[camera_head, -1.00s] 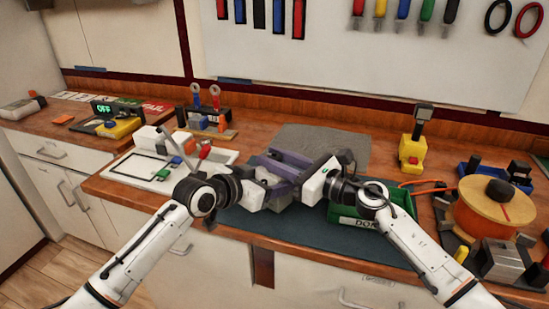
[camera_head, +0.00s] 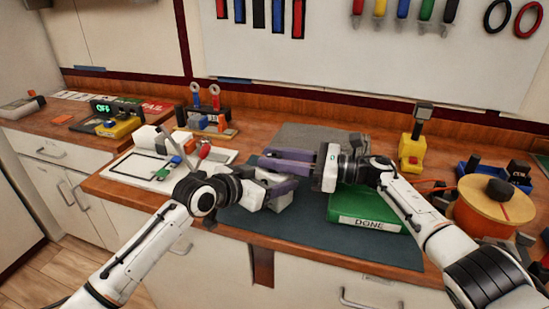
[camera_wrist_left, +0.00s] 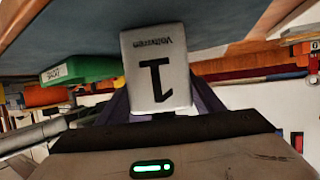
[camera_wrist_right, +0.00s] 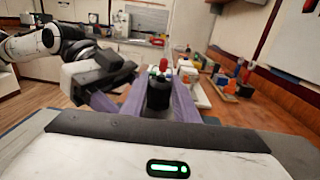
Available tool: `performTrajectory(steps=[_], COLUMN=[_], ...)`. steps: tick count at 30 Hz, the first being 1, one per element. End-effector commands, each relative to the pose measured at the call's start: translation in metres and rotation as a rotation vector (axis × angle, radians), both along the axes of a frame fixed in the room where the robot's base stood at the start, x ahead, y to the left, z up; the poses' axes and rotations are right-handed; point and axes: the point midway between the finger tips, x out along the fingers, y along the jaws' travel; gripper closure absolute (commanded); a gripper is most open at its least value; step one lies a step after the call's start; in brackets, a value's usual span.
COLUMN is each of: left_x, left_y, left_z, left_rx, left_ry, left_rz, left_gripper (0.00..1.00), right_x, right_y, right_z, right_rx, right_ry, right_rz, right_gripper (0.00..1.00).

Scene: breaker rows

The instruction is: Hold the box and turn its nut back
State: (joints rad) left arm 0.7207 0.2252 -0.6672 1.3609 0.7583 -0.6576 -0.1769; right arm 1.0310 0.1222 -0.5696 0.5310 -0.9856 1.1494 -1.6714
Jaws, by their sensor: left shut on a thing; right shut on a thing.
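A grey box (camera_wrist_left: 158,68) with a large black "1" fills the space between the purple fingers in the left wrist view. My left gripper (camera_head: 278,188) is shut on it, low over the dark mat. Only a pale part of the box (camera_head: 280,203) shows in the head view. My right gripper (camera_head: 283,161) comes in from the right, just above and behind the left one, with its fingers pointing left. In the right wrist view a black round piece (camera_wrist_right: 158,92), apparently the nut, sits between its purple fingers, which are shut on it. How the nut meets the box is hidden.
A green bin (camera_head: 375,213) marked DONE stands on the dark mat (camera_head: 300,240) under my right arm. A white tray (camera_head: 140,170) with coloured parts lies to the left. A yellow device (camera_head: 411,150) and an orange spool (camera_head: 492,208) stand to the right.

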Motion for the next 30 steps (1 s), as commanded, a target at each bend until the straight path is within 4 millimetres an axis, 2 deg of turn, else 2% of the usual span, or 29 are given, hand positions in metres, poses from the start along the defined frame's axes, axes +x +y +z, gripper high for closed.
performTrajectory(steps=[1, 14, 15, 18, 26, 30], left_x=[-0.0047, -0.0044, -0.0044, -0.0041, -0.0027, -0.0020], left_y=[-0.0065, -0.0063, -0.0064, -0.0060, -0.0037, -0.0026], left_z=[-0.0031, -0.0029, -0.0028, -0.0028, -0.0026, -0.0026], left_rx=[-0.005, -0.006, -0.007, -0.007, -0.006, -0.005], left_ry=[0.011, 0.011, 0.011, 0.011, 0.009, 0.008], left_rz=[-0.012, -0.010, -0.010, -0.009, -0.005, -0.003], left_gripper=[0.76, 0.76, 0.76, 0.76, 0.76, 0.76], right_x=[0.0002, -0.0009, -0.0009, -0.0009, -0.0007, -0.0019], right_y=[-0.0001, 0.0000, 0.0000, 0.0000, -0.0004, -0.0080], right_z=[-0.0023, -0.0023, -0.0023, -0.0020, -0.0010, -0.0013], right_rx=[-0.002, -0.001, -0.001, -0.001, 0.000, -0.001], right_ry=[0.003, 0.003, 0.003, 0.003, 0.002, 0.001], right_rz=[0.001, 0.009, 0.009, 0.010, 0.009, 0.008], right_gripper=[0.95, 0.95, 0.71, 0.54, 0.54, 0.54])
